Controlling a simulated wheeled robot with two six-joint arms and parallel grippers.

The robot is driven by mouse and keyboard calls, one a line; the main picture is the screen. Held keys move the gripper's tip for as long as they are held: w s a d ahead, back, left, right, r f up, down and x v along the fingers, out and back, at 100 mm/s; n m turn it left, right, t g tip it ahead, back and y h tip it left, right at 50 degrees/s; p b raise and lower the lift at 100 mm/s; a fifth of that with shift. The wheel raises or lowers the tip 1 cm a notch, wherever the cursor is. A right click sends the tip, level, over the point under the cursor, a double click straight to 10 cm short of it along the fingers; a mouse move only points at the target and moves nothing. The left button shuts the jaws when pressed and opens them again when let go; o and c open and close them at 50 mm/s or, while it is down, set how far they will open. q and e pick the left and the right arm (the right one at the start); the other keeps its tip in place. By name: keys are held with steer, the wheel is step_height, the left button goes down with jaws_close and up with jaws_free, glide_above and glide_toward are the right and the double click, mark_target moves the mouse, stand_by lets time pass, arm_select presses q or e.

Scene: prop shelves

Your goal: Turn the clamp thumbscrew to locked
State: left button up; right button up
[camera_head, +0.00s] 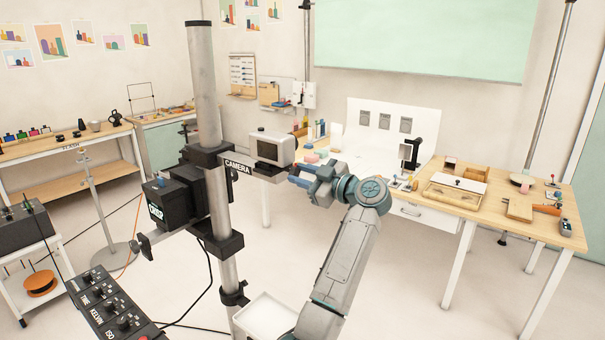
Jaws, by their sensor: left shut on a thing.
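A grey upright pole carries a black clamp (212,156) with an arm labelled CAMERA. A small boxy camera (271,147) sits on this arm's right end. My left gripper (294,178) is at the right end of the camera arm, just below and right of the camera. Its fingers are shut on a small part there, which I take to be the clamp thumbscrew. The fingers cover most of it, so its locked or unlocked mark cannot be read. My right gripper is not in view.
A black box (175,197) hangs on the pole's left side, with a knob beneath it. A control panel (108,306) stands at the lower left and a white tray (265,316) low by the pole. A cluttered wooden workbench (470,200) is behind at right. Cables cross the floor.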

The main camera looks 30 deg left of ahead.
arm_select(q)
steer(key=shift+m, duration=0.6)
steer(key=shift+f, duration=0.1)
steer(key=o, duration=1)
steer(key=shift+d, duration=0.25)
steer(key=d+b, duration=0.2)
steer(key=d, duration=0.1)
steer(key=d+b, duration=0.2)
steer(key=d, duration=0.2)
steer(key=d+b, duration=0.1)
steer(key=d, duration=0.2)
steer(key=shift+s+d+b, duration=0.15)
steer(key=shift+s+b, duration=0.25)
